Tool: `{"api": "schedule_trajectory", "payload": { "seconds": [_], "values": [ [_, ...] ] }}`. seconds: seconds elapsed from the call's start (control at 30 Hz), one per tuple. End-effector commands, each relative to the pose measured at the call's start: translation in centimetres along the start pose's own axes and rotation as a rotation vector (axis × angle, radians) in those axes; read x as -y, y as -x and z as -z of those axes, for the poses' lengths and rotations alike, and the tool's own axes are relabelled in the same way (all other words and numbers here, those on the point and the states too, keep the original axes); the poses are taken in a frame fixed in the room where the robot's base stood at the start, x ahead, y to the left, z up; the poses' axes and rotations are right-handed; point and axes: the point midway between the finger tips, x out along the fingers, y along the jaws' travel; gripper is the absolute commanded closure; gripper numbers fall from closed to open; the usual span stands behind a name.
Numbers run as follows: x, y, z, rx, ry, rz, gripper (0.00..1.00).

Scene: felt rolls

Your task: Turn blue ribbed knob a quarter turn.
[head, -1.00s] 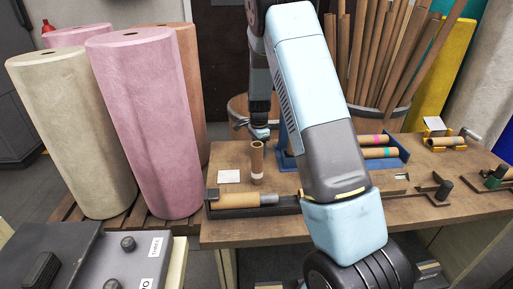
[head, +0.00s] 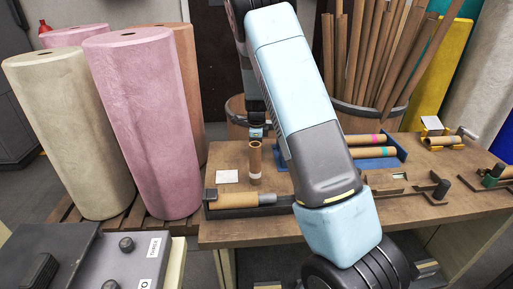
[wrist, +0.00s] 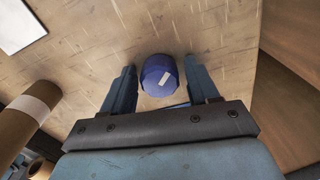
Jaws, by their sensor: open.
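The blue knob (wrist: 158,78) shows in the wrist view, a short round blue piece with a white mark on top, standing on the wooden table (wrist: 215,35). My gripper (wrist: 161,88) is open, with one dark blue finger to the left of the knob and one to its right. I see gaps on both sides, and the lower edge of the knob lies close to my gripper's palm. In the head view my gripper (head: 257,131) is small, behind the upright cardboard tube (head: 255,162), and I cannot make out the knob there.
The cardboard tube, with a white band, stands close on the left in the wrist view (wrist: 28,112). A white card (head: 228,176) lies beside it. A tube lies in a dark holder (head: 225,212) in front. A blue tray (head: 397,153) holds tubes on the right.

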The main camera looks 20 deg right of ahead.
Motion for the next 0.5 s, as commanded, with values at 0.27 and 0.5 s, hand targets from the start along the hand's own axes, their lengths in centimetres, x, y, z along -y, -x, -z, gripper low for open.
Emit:
{"api": "schedule_trajectory", "payload": {
  "seconds": [0.27, 0.5],
  "values": [
    [0.0, 1.8, 0.1, 0.0, 0.0, 0.001, 0.41],
    [0.0, 3.3, 0.0, 0.0, 0.001, -0.001, 0.41]
  ]
}}
